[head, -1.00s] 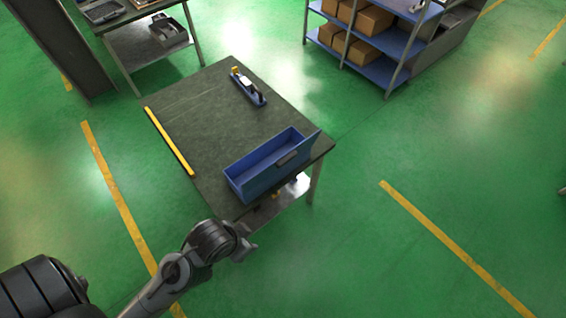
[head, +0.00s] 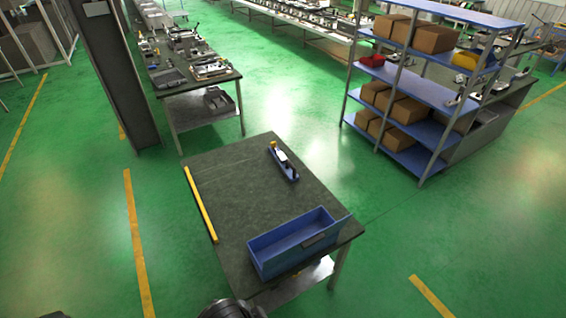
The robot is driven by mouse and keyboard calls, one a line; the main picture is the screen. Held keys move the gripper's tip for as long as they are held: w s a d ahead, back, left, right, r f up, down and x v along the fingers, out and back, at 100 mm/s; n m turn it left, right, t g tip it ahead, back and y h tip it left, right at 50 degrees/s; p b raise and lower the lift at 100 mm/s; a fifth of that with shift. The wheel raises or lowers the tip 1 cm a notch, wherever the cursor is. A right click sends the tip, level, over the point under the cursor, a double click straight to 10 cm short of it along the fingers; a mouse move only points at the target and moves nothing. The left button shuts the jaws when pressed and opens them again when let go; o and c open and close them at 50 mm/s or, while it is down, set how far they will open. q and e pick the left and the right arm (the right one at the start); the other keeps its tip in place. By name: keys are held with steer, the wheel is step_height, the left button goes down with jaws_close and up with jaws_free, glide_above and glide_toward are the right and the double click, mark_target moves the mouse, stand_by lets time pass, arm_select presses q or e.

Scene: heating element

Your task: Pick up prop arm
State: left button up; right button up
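A small blue device with yellow, white and black parts (head: 284,162) lies on the dark table (head: 225,180), near its far edge. I cannot tell whether it is or includes the prop arm. No other piece is clearly recognisable as the prop arm. A dark rounded part of my arm shows at the bottom edge of the head view, just in front of the table. Its gripper fingers are out of frame. My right gripper is not in view.
A blue open bin (head: 292,245) stands at the table's near right corner and looks empty. A yellow strip (head: 200,205) runs along the left edge. A blue shelf with cardboard boxes (head: 436,38) stands at the right. The table's middle is clear.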

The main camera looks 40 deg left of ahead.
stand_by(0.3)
arm_select(q)
steer(key=o, duration=0.9)
